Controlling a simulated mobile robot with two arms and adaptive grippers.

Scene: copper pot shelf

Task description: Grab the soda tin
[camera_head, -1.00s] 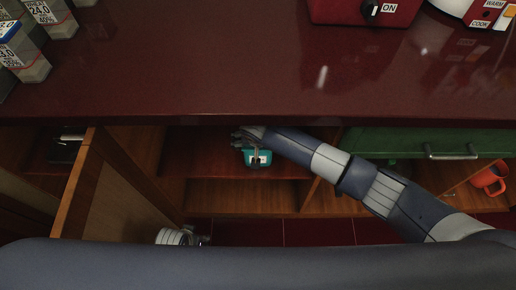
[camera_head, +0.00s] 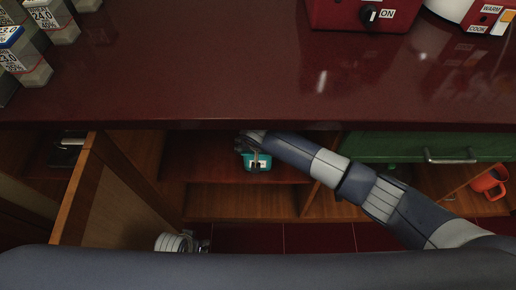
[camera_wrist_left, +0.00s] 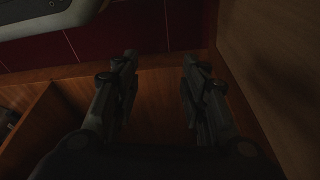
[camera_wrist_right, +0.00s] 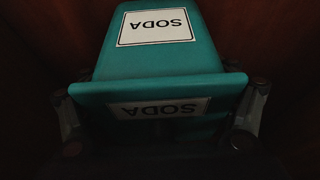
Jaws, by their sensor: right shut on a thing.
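The soda tin (camera_head: 257,163) is a teal box with a white label, inside the open cabinet under the counter. In the right wrist view the tin (camera_wrist_right: 158,62) fills the middle, its SODA labels upside down. My right gripper (camera_wrist_right: 160,103) has one finger on each side of the tin's lid and is shut on it. In the head view my right arm reaches in from the right and partly covers the tin. My left gripper (camera_wrist_left: 158,58) is open and empty, its fingers apart in front of wood. In the head view it shows low at the left (camera_head: 199,245).
An open wooden door (camera_head: 110,195) stands left of the cabinet. The dark red counter (camera_head: 230,70) overhangs it. A green drawer (camera_head: 400,147) with a metal handle is at the right, with an orange mug (camera_head: 489,184) beyond my arm. Several grey boxes (camera_head: 30,65) stand on the counter.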

